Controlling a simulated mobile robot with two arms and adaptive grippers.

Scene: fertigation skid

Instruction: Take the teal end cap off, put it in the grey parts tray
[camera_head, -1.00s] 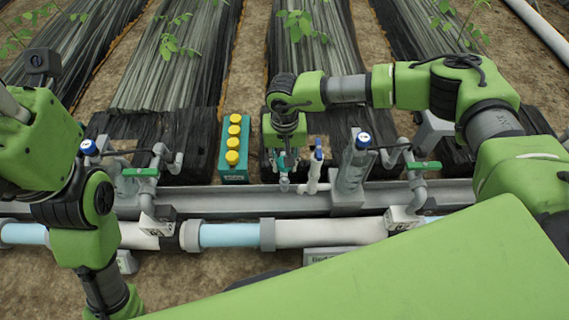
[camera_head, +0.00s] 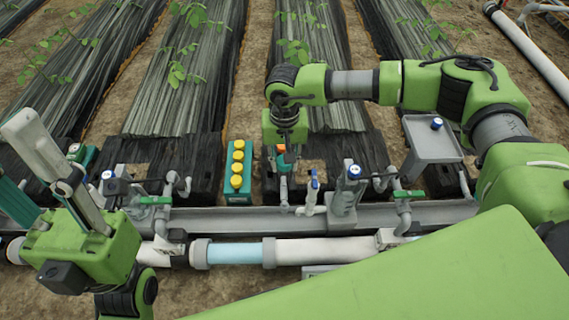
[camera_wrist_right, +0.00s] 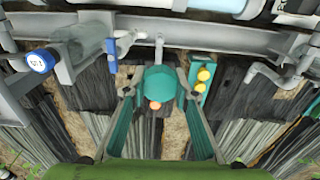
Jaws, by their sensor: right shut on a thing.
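The teal end cap (camera_wrist_right: 158,82) sits between the fingertips of my right gripper (camera_wrist_right: 160,98), which is shut on it. A small orange spot shows at its near side. In the head view my right gripper (camera_head: 284,156) points down just above a grey upright pipe end (camera_head: 284,190); I cannot tell whether the cap still touches the pipe. My left gripper (camera_head: 45,175) is at the lower left, fingers apart and empty, pointing up and left.
A teal box with several yellow caps (camera_head: 238,172) stands left of my right gripper. Blue-capped fittings (camera_head: 353,175) and a green-handled valve (camera_head: 408,194) stand to its right. A grey rail (camera_head: 240,220) and pipe run across the front.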

